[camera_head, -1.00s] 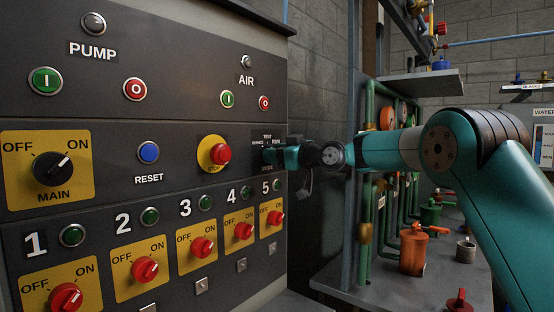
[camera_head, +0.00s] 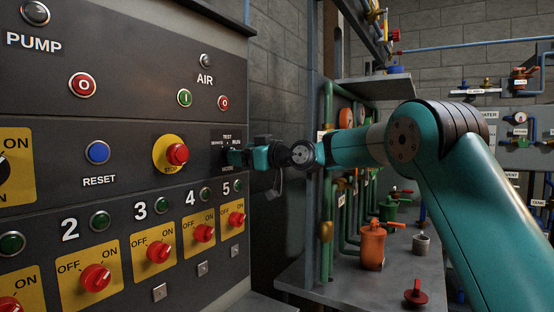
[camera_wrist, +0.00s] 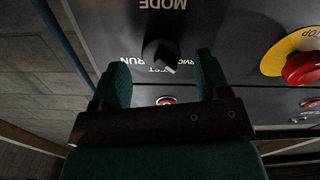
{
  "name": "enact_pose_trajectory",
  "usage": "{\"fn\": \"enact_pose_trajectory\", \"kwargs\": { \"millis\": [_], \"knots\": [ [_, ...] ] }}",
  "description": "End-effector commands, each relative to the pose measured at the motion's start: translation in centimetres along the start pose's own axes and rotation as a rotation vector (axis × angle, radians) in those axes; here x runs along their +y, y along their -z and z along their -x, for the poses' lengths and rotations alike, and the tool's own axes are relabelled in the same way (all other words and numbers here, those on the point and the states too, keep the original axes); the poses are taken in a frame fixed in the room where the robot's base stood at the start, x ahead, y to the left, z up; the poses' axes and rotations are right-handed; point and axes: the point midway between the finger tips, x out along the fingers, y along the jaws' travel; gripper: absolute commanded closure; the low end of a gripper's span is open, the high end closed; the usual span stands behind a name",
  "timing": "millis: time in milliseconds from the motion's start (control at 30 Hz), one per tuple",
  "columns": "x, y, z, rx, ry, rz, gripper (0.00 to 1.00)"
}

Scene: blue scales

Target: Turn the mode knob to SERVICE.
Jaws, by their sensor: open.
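The black mode knob (camera_wrist: 160,52) shows in the wrist view, upside down, on the dark panel below the word MODE. RUN, TEST and a partly covered SERVICE label lie around it. Its narrow end seems to lie near TEST and SERVICE; I cannot tell the exact mark. My gripper (camera_wrist: 161,68) is open, with one finger on each side of the knob area and no visible grip on it.
A red stop button (camera_head: 177,154) on a yellow plate sits left of my gripper; it also shows in the wrist view (camera_wrist: 302,68). Red rotary switches (camera_head: 205,233) line the panel below. Green pipes (camera_head: 327,215) and a grey shelf stand to the right.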

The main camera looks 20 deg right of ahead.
Motion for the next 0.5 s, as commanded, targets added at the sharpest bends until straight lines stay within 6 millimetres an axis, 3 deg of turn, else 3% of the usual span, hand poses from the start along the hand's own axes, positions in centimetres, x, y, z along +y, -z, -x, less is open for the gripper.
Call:
{"fn": "enact_pose_trajectory", "kwargs": {
  "millis": [300, 500],
  "knots": [
    [0.1, -0.4, 8.3, 0.0, -0.007, 0.002, 0.31],
    [0.1, -0.3, 12.5, 0.0, -0.006, 0.003, 0.31]
  ]
}}
